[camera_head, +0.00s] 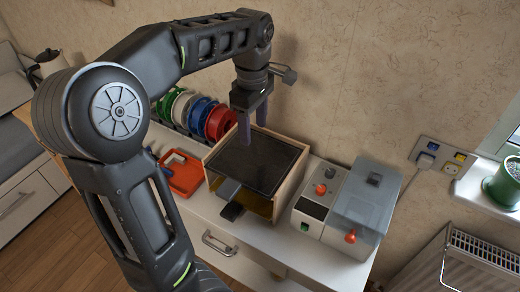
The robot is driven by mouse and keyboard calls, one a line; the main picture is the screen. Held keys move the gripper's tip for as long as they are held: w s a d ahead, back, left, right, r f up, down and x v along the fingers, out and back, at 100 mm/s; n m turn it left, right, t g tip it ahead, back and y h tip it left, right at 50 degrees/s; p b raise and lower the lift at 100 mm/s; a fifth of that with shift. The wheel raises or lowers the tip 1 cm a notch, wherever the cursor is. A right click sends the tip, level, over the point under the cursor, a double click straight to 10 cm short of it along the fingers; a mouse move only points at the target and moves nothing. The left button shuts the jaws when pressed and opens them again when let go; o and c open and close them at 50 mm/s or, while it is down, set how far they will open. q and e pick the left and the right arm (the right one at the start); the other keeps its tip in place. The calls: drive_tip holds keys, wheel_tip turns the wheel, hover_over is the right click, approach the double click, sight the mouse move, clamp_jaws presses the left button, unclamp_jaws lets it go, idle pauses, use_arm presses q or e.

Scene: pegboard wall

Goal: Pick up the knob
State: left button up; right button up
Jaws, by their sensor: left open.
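An orange-red knob (320,189) sits on the pale machine (311,208) on the cabinet top. A second orange-red knob (350,237) is on the front of the grey box-shaped part beside it; I cannot tell which one the task means. My left gripper (253,124) is open, with its fingers pointing down above the back of a black panel (258,160) on a wooden-sided box. It is up and left of both knobs, clear of them, and nothing shows between its fingers. My right gripper is not in view.
A small black block (232,211) sits at the box's front. A wall socket (442,156) and radiator (480,262) are at the right.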

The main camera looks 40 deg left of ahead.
sight(255, 154)
use_arm(q)
drive_tip(key=shift+f, duration=1.35)
drive_tip(key=f, duration=0.2)
drive_tip(key=f+p, duration=0.1)
drive_tip(key=f, duration=0.2)
drive_tip(key=shift+s+d+f, duration=0.1)
drive_tip(key=shift+d+f, duration=0.05)
drive_tip(key=shift+d, duration=0.05)
drive_tip(key=shift+c, duration=0.5)
clamp_jaws()
